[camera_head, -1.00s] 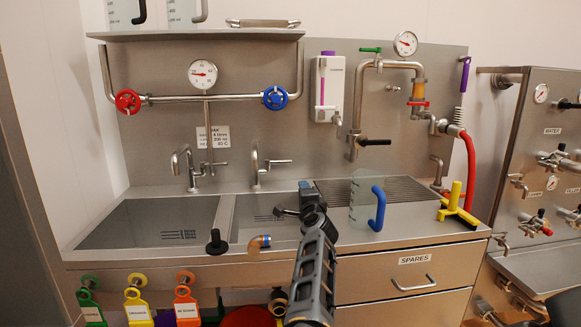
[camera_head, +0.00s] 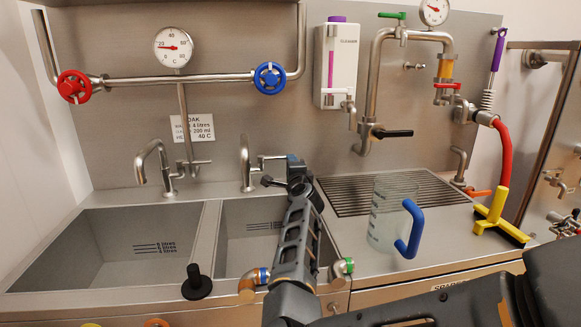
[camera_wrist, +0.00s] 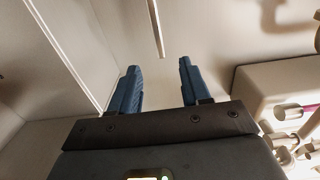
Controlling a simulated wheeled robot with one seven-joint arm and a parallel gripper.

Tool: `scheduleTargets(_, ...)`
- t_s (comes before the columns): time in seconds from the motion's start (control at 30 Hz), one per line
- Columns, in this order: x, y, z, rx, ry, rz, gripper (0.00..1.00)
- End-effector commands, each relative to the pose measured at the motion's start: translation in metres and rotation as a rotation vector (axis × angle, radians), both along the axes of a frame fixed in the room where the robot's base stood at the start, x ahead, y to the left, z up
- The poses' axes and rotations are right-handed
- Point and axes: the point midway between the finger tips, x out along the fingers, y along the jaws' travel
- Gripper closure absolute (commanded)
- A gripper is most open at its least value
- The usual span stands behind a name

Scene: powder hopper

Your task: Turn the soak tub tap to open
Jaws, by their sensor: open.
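Two steel taps stand behind the two sink basins in the head view: a left tap (camera_head: 160,168) and a right tap (camera_head: 246,165). Each has a side lever. A placard reading "OAK", partly cut off, hangs between them; I cannot tell for sure which tap is the soak tub's. My gripper (camera_head: 279,172) is at the right tap's lever, open. In the wrist view my gripper (camera_wrist: 158,67) has its two blue fingers apart with nothing between them. A thin pale rod (camera_wrist: 156,28) lies beyond the fingertips, possibly the lever; contact cannot be told.
The right basin lies under my arm. A black plug (camera_head: 197,283) stands on the front rim. Red (camera_head: 73,87) and blue (camera_head: 270,78) handwheels are above.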

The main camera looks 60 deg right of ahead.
Motion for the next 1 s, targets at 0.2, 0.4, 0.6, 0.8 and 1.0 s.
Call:
scheduleTargets(0.2, 0.015, -0.020, -0.004, 0.000, -0.004, -0.003, 0.53)
scheduleTargets(0.4, 0.034, -0.042, -0.004, -0.001, -0.003, -0.002, 0.53)
scheduleTargets(0.6, 0.049, -0.058, -0.003, 0.001, -0.002, 0.000, 0.53)
scheduleTargets(0.8, 0.055, -0.065, 0.000, -0.001, 0.000, 0.001, 0.53)
scheduleTargets(1.0, 0.056, -0.065, 0.001, -0.001, 0.000, 0.000, 0.53)
